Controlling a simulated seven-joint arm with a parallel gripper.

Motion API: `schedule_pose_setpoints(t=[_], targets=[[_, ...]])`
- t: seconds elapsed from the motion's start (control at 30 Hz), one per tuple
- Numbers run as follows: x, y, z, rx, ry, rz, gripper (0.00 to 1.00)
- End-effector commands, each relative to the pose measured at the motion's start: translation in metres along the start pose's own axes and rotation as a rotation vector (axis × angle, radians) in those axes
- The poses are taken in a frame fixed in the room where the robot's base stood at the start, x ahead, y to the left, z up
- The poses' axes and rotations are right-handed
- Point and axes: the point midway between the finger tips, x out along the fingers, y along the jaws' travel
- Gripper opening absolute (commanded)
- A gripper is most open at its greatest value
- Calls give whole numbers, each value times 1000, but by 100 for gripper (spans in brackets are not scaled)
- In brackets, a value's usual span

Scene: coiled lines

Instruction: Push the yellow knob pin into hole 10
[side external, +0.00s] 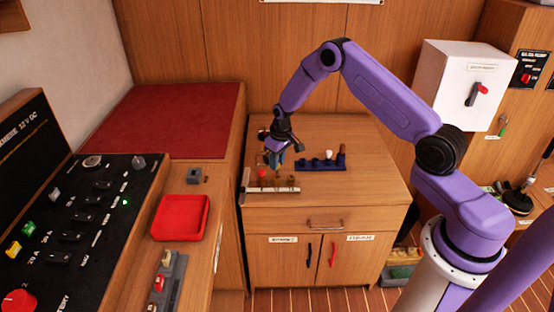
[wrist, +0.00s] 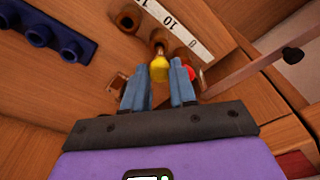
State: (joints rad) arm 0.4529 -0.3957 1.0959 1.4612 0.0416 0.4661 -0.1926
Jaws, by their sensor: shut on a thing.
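The yellow knob pin (wrist: 159,69) is between the blue-grey fingers of my gripper (wrist: 160,82) in the wrist view. My gripper (side external: 275,164) is shut on it, over the near left part of the cabinet top. The knob lines up with a wooden socket (wrist: 158,38) beside the printed 10 on the white number strip (wrist: 185,33). The shank is mostly hidden, so I cannot tell how deep it sits. In the side view the fingers hide the yellow knob.
A red knob pin (side external: 262,174) stands close beside my fingers, near the printed 9. Another wooden socket (wrist: 128,17) lies on the other side. A dark blue rack (side external: 318,164) with a white knob (side external: 329,154) stands to the right. The cabinet's right top is clear.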

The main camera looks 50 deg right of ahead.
Motion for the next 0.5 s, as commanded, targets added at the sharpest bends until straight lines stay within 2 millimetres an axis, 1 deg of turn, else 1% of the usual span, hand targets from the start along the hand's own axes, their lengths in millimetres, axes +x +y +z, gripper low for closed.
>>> schedule_pose_setpoints(t=[0.5], targets=[[13,0,2,1,0,0,0]])
